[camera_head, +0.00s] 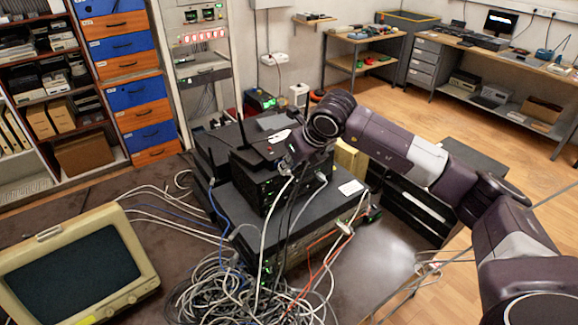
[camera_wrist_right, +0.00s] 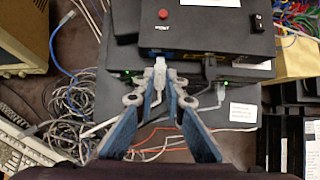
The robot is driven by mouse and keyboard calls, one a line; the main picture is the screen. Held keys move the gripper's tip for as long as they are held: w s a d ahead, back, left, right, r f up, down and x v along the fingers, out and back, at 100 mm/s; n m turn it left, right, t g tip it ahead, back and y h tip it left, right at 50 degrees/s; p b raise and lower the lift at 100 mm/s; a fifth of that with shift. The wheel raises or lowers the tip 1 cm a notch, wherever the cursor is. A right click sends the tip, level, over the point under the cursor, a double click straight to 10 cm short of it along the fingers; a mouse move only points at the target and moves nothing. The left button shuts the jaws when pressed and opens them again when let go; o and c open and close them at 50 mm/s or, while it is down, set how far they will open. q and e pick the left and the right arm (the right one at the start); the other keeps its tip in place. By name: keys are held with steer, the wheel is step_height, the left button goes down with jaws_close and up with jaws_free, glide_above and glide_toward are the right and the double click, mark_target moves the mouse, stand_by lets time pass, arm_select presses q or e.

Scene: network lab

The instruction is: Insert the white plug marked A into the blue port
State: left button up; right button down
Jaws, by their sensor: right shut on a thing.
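My right gripper (camera_head: 288,162) reaches in from the right and points down at the front of the stacked black network boxes. In the right wrist view the gripper (camera_wrist_right: 165,76) is shut on a white plug (camera_wrist_right: 160,66), with a white cable running down from it. The plug's tip is close to the front edge of the upper black box (camera_wrist_right: 215,22); I cannot tell whether it is inside a port. The letter on the plug is not readable. My left gripper is not in view.
A lower, wider black box (camera_head: 325,210) carries the stack. Tangled cables (camera_head: 235,290) lie in front of it. A beige monitor (camera_head: 75,265) stands at the left. Another cable's connector (camera_wrist_right: 210,68) sits right of the gripper.

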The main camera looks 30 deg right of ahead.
steer(key=shift+b, duration=0.4)
stand_by(0.5)
steer(key=shift+w+a+b, duration=0.15)
steer(key=shift+w+b, duration=0.15)
steer(key=shift+w, duration=0.45)
stand_by(1.4)
steer(key=c, duration=1.9)
jaws_free()
steer(key=v, duration=1.2)
